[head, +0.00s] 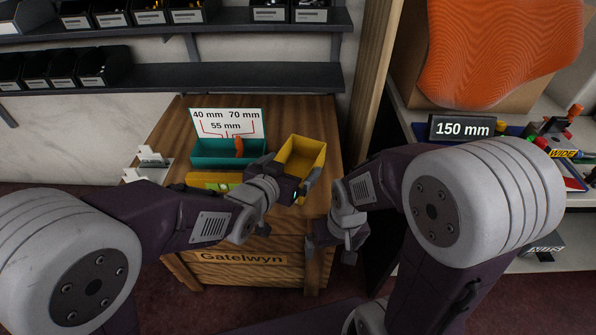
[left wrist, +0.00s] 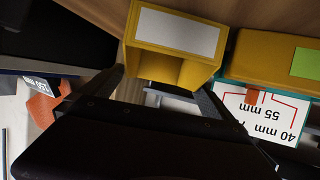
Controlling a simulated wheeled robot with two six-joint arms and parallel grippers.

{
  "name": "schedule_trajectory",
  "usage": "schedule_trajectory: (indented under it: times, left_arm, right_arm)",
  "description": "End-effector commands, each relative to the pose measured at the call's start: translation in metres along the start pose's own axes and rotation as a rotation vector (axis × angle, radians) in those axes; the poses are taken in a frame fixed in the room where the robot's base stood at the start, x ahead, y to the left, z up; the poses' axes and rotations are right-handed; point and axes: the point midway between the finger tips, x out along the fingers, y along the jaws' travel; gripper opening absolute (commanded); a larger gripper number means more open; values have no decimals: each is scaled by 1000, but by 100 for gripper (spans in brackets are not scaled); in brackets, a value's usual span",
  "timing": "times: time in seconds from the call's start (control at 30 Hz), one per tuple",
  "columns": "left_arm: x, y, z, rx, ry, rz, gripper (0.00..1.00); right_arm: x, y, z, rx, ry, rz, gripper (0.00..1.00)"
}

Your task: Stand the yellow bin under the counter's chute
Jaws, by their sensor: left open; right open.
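The yellow bin (head: 302,152) sits at the right part of the wooden bench top, beside a teal box. In the left wrist view the bin (left wrist: 178,35) shows a white label and an open front. My left gripper (head: 292,183) is open at the bin's near side; in the left wrist view its fingers (left wrist: 160,88) lie on either side of the bin's lower part. I cannot tell if they touch it. My right gripper (head: 338,243) is open and empty by the bench's front right corner. I cannot make out which part is the chute.
The teal box (head: 205,153) has an orange lever (head: 239,147) and a 40/55/70 mm sign (head: 227,122). A yellow block with a green label (head: 213,182) lies before it. White brackets (head: 150,158) stand left. A 150 mm sign (head: 462,128) stands on the right-hand shelf.

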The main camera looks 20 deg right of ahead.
Motion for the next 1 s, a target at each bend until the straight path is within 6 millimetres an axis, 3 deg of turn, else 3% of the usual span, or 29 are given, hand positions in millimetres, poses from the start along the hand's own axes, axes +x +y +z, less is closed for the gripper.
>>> schedule_trajectory:
  times: [0.1,0.23,0.5,0.57,0.7,1.0]
  left_arm:
    - [24,-2,8,0,0,-1,100]
    - [44,-3,5,0,-1,-1,100]
    - [48,-3,2,0,-1,-1,100]
    - [48,-3,2,0,-1,-1,86]
    - [48,-3,2,0,-1,-1,47]
    - [47,-3,-2,-1,0,-1,46]
  right_arm:
    - [18,0,2,0,0,0,100]
    - [24,0,3,0,0,0,100]
    - [23,0,2,0,0,0,100]
    - [23,0,2,0,0,0,100]
    - [23,0,2,0,0,0,100]
    - [20,0,2,0,0,0,100]
